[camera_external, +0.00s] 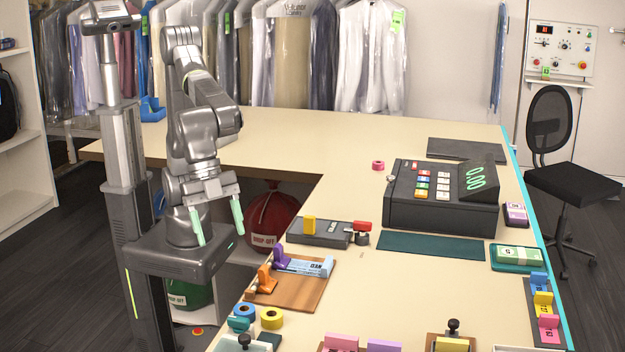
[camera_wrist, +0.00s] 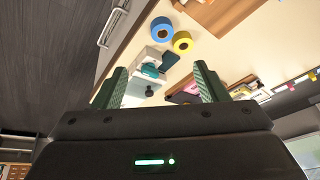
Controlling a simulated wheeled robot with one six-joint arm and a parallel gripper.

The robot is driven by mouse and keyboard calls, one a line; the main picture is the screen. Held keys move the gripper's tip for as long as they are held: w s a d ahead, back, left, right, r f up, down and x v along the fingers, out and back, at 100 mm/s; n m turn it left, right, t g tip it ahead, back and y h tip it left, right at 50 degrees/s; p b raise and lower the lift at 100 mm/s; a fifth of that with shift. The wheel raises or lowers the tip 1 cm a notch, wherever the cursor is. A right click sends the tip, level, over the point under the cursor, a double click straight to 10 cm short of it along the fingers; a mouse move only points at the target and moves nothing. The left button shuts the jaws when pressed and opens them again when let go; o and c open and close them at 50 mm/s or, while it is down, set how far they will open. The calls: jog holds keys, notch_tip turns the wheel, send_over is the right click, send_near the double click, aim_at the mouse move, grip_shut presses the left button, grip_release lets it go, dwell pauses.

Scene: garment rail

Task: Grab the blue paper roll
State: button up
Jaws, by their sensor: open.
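The blue paper roll (camera_external: 245,311) lies on the counter near its left front edge, left of a yellow roll. It also shows in the wrist view (camera_wrist: 162,27), beyond the fingers, with the yellow roll (camera_wrist: 182,42) beside it. My gripper (camera_external: 217,222) is open and empty, with its green fingers pointing down, left of the counter. In the wrist view my gripper's fingers (camera_wrist: 160,88) are spread apart with nothing between them. The blue roll is clear of both fingers.
A teal tape dispenser (camera_external: 240,325) stands just in front of the blue roll. A wooden board (camera_external: 310,295) with stamps lies behind the rolls. A cash register (camera_external: 440,200) stands further back. Red (camera_external: 272,222) and green bags are below the counter.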

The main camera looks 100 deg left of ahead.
aim_at(246, 303)
jog(key=w+d+f, duration=0.1)
jog(key=f, duration=0.4)
jog(key=w+d+f+n, duration=0.1)
jog(key=w+f, duration=0.1)
jog(key=f, duration=0.3)
jog(key=w+d+f+n, duration=0.1)
jog(key=w+f, duration=0.1)
jog(key=f, duration=0.3)
jog(key=shift+w+d+f+p, duration=0.25)
jog(key=shift+d+f+p, duration=0.05)
jog(key=shift+p, duration=0.05)
jog(key=c, duration=1.1)
